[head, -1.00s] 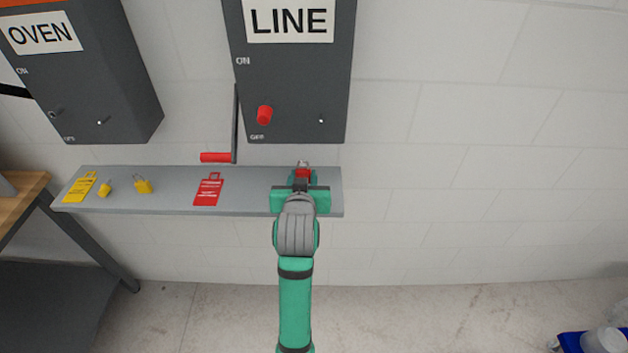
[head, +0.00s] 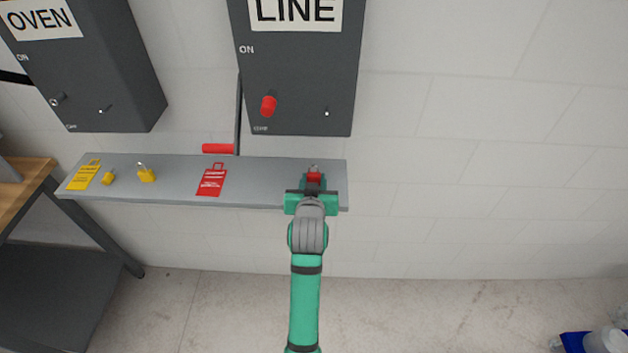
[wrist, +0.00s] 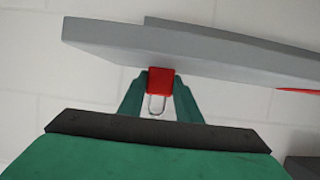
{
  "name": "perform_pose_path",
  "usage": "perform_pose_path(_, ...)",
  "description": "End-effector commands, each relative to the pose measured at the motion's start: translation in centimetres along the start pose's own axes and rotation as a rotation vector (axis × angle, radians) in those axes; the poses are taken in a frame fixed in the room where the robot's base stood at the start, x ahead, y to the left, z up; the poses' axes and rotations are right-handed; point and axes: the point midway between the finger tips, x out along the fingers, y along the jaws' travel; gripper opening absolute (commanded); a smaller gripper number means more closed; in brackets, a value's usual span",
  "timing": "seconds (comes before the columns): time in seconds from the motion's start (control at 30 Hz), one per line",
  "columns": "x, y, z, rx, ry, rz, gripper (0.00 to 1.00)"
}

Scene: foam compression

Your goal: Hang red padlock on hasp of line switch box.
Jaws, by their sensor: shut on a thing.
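The red padlock (head: 314,177) is held between the fingers of my gripper (head: 313,186), at the right end of the grey shelf. In the wrist view the red padlock body (wrist: 160,80) sits between my two green fingers (wrist: 159,98), with its silver shackle (wrist: 157,106) showing. My gripper is shut on it. Whether the padlock touches the shelf I cannot tell. The dark LINE switch box (head: 298,75) is on the wall above. Its front has a red knob-like part (head: 269,106) and a small pale-tipped fitting (head: 326,112); I cannot tell clearly which is the hasp.
The grey shelf (head: 260,180) holds a red tag (head: 212,180), a yellow tag (head: 84,174) and two yellow padlocks (head: 146,173). The OVEN box (head: 90,75) is further left. The wall at right is clear.

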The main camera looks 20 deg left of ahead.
Motion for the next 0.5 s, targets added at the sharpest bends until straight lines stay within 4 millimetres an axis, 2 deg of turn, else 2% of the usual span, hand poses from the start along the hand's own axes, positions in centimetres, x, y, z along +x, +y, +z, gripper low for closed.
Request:
perform_pose_path(0.13,0.12,-0.04,0.25,0.0,0.001,0.0,0.07)
perform_pose_path(0.17,0.14,-0.05,0.29,0.0,0.0,-0.001,0.33)
perform_pose_path(0.23,0.12,-0.08,0.25,0.0,0.001,-0.001,0.49)
perform_pose_path(0.5,0.12,0.1,0.25,0.001,0.0,0.001,0.49)
